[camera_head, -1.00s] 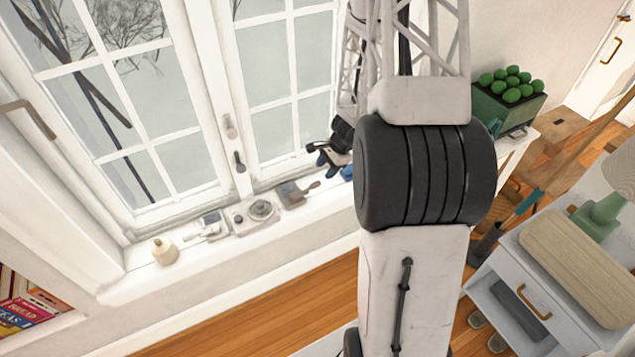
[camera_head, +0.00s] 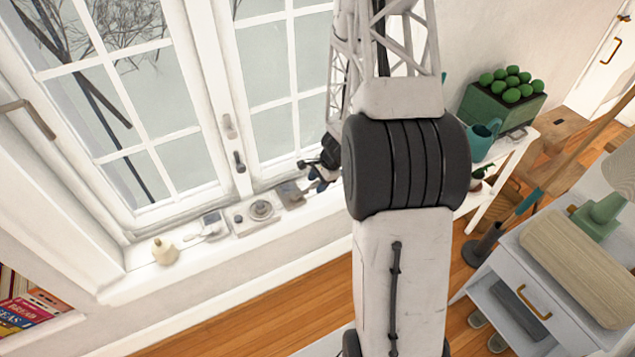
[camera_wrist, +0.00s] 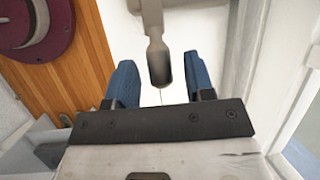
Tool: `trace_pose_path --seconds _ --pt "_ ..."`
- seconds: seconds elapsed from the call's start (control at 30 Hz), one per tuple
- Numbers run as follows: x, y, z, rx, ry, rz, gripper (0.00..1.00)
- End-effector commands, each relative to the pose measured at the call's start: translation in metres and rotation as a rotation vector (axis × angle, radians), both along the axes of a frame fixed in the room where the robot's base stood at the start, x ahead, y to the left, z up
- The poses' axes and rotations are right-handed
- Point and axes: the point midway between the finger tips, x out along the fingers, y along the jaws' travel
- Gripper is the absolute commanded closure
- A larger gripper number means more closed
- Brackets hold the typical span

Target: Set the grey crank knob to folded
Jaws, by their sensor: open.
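The grey crank knob (camera_wrist: 163,66) hangs from a pale arm and base plate at the top of the wrist view. My gripper (camera_wrist: 160,73) is open, with a blue finger on each side of the knob in the picture. Gaps show on both sides, so neither finger appears to touch it. Its depth between the fingers is hard to tell. In the head view, the crank's grey base (camera_head: 291,192) sits on the windowsill with its handle pointing right, and my gripper (camera_head: 319,174) is just beside the handle, partly behind my arm.
Left along the sill (camera_head: 135,284) stand a round-knobbed unit (camera_head: 261,210), a small grey device (camera_head: 212,226) and a cream bell-shaped object (camera_head: 165,251). The window (camera_head: 180,150) is close behind. A white shelf (camera_head: 494,172) stands right. A dark red round object (camera_wrist: 35,27) shows in the wrist view.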

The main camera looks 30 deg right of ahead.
Motion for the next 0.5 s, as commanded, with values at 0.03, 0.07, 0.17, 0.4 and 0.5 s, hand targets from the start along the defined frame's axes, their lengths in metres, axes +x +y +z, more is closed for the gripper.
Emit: trace_pose_path --seconds 0.03,0.07,0.17,0.4,0.5 --pt "0.0001 0.0003 -0.0007 0.000 0.000 0.000 0.51" --pt "0.0001 0.0005 -0.0009 0.000 0.000 0.000 0.51" --pt "0.0001 0.0006 -0.0011 0.000 0.000 0.000 0.51" --pt "0.0000 0.0006 -0.0010 0.000 0.000 0.000 0.65" --pt "0.0000 0.0006 -0.0010 0.000 0.000 -0.001 0.80"
